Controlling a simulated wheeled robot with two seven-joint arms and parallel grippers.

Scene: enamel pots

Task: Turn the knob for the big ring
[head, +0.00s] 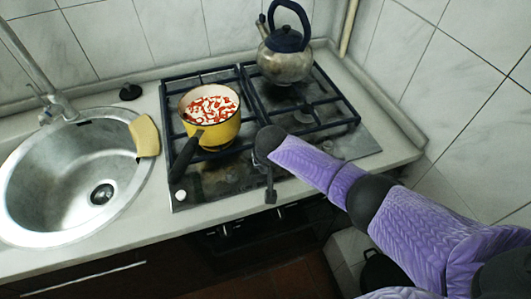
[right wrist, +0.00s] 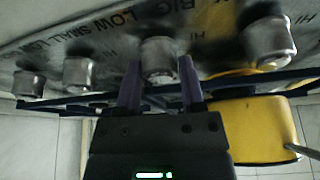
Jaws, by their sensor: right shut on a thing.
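The hob (head: 215,180) has a row of grey metal knobs along its front, clearest in the right wrist view. My right gripper (right wrist: 160,82) has its fingers on both sides of one middle knob (right wrist: 160,58) and is shut on it. The printed words BIG, LOW and SMALL show on the panel (right wrist: 120,30) beside the knobs. In the head view my right gripper (head: 270,190) is at the hob's front edge, and the arm hides most of the knobs there. My left gripper is not in view.
A yellow pot (head: 223,131) with red and white contents sits on the left burner, its dark handle pointing forward. A kettle (head: 285,65) stands on the back right. A sink (head: 75,185) with a yellow sponge (head: 145,136) is at the left.

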